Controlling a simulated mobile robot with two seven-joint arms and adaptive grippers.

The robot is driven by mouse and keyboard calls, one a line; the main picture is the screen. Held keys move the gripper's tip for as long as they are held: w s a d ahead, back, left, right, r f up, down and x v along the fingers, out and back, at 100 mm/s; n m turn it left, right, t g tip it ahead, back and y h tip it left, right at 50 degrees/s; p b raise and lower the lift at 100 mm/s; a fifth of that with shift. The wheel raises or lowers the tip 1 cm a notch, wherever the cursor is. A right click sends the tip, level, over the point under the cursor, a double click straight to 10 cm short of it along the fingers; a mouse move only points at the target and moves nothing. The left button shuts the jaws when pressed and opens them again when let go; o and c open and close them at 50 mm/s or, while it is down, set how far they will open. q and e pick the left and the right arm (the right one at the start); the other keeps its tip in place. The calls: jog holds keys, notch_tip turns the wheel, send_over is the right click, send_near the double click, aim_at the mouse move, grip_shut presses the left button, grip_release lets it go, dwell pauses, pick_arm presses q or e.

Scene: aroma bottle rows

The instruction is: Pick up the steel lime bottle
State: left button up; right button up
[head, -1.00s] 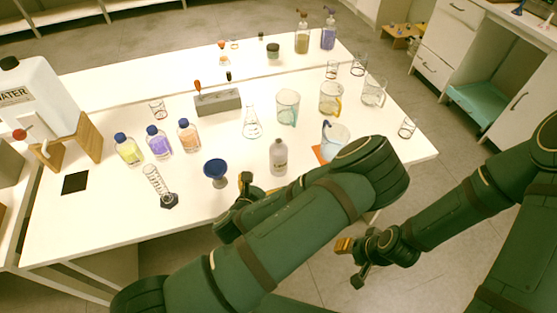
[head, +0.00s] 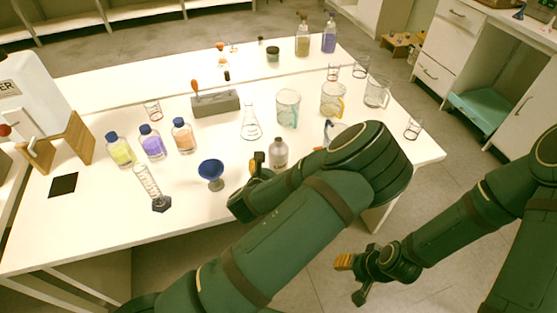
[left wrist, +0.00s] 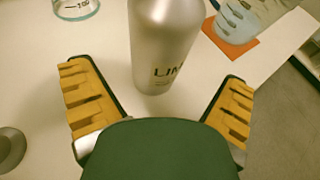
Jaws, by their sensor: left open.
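The steel lime bottle (head: 278,153) stands upright on the white table, near its front edge. In the left wrist view the grey metal bottle (left wrist: 162,45) fills the top middle, with part of its dark label showing and its top cut off. My left gripper (head: 257,163) is just left of the bottle in the head view; part of it is hidden by its own arm. In the left wrist view the left gripper (left wrist: 160,105) is open, its yellow fingers apart, with the bottle ahead between them. My right gripper (head: 352,278) hangs off the table's front side; its jaw state is unclear.
A blue funnel-like cup (head: 211,171) stands left of my left gripper. A glass flask (head: 250,124) and beakers, including one (head: 288,108), stand behind the bottle. A beaker on an orange mat (left wrist: 241,45) is right of the bottle. Coloured bottles (head: 151,143) stand left.

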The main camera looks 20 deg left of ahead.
aim_at(275, 166)
pick_arm(q)
jog(key=x, duration=0.4)
jog(key=shift+w+a+r+b, duration=0.1)
jog(key=shift+w+r+b, duration=0.15)
jog(key=shift+b, duration=0.1)
jog(key=shift+c, duration=0.2)
jog(key=c, duration=1.4)
jog(key=shift+o, duration=0.2)
